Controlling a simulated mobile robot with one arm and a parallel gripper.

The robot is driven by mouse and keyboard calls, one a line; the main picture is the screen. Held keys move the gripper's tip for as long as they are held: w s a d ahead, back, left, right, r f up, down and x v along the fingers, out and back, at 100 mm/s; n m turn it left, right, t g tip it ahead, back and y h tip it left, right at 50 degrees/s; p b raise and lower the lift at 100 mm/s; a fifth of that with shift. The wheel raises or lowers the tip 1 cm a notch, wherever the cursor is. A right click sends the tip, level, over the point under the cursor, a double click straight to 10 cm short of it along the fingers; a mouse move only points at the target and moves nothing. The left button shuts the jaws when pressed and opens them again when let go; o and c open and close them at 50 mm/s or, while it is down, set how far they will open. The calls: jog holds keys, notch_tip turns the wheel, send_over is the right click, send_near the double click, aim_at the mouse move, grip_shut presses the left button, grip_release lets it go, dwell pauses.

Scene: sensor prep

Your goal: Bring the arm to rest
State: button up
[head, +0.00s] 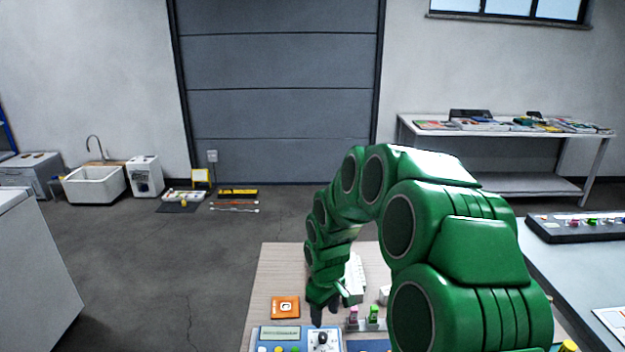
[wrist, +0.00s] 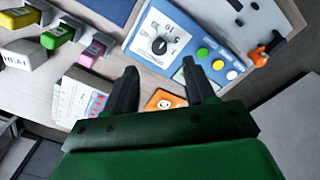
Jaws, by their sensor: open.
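My green arm reaches forward and down over a wooden table (head: 275,270) in the head view. My gripper (head: 325,308) hangs above the table just behind a blue-and-white device with a dial. In the wrist view my gripper (wrist: 163,82) has its two dark fingers apart, with nothing held between them. An orange card (wrist: 165,100) shows between and below the fingers. The device (wrist: 185,47) lies beyond the fingertips, with its dial and coloured buttons visible. I cannot tell exactly how high the fingers are above the surface.
Pink and green blocks (head: 362,317) stand to the right of my gripper. The orange card also lies on the table in the head view (head: 285,307). A grey table (head: 565,265) is at right, a white cabinet (head: 35,270) at left. Open floor (head: 190,270) lies between.

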jog(key=s+d+r+m+g, duration=0.1)
jog(key=s+d+r+m, duration=0.3)
jog(key=s+r, duration=0.65)
jog(key=s+d+r+m, duration=0.2)
jog(key=s+d+r, duration=0.4)
jog(key=s, duration=0.8)
jog(key=s+d+r+m, duration=0.1)
jog(key=s+r+m, duration=0.1)
jog(key=s, duration=1.1)
jog(key=shift+r+m+g, duration=0.35)
jog(key=shift+m+g, duration=0.05)
